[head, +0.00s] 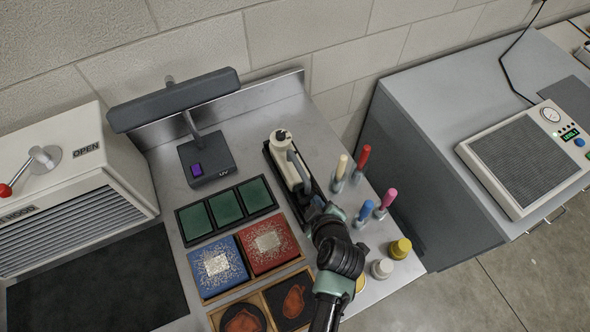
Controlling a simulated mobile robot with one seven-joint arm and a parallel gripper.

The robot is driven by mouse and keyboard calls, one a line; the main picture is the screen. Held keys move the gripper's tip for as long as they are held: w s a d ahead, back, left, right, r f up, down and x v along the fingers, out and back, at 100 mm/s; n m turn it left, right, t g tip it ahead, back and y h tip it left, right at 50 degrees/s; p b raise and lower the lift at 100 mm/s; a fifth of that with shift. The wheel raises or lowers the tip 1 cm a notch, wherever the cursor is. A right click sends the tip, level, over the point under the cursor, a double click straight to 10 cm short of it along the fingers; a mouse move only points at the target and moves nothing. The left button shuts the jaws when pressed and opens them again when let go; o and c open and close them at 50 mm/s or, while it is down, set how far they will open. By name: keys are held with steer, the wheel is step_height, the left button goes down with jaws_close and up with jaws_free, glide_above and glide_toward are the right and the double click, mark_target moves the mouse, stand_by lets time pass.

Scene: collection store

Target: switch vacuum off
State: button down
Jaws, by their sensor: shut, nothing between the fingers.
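A cream hand-held device with a dark grey handle (286,151), which looks like the vacuum, lies in a long dark tray on the metal bench. Its switch is too small to make out. My gripper (304,193) is at the device's near end, over or beside the tray. Its fingers are shut and hold nothing. I cannot tell whether they touch the device, and my arm hides the tray's near end.
Several coloured upright tools (363,160) stand right of the tray. Green pads (226,207) and red and blue boxes (268,244) lie left of it. A black lamp (205,160) stands behind. A flat panel unit with a gauge (524,160) sits on the right cabinet.

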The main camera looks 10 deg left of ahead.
step_height(320, 180, up, 6)
steer(key=p, duration=0.4)
steer(key=shift+p, duration=0.35)
steer(key=w+r+m+t+h+b, duration=0.15)
steer(key=w+r+t+b, duration=0.35)
steer(key=r, duration=0.9)
steer(key=w+r+m+t, duration=0.3)
steer(key=w+r, duration=0.3)
steer(key=r, duration=0.8)
steer(key=s+r+m+t+b, duration=0.1)
steer(key=s+r+m+t, duration=0.15)
steer(key=r, duration=0.65)
steer(key=s+r+m+t+b, duration=0.1)
steer(key=s+r+t+b, duration=0.15)
steer(key=r, duration=0.55)
steer(key=s+r+m+t+b, duration=0.1)
steer(key=s+r+m+t, duration=0.3)
steer(key=s+r, duration=0.8)
step_height(320, 180, up, 2)
steer(key=shift+a+r+t+h+b, duration=0.15)
steer(key=shift+a+t+h+b, duration=0.25)
steer(key=shift+t, duration=0.4)
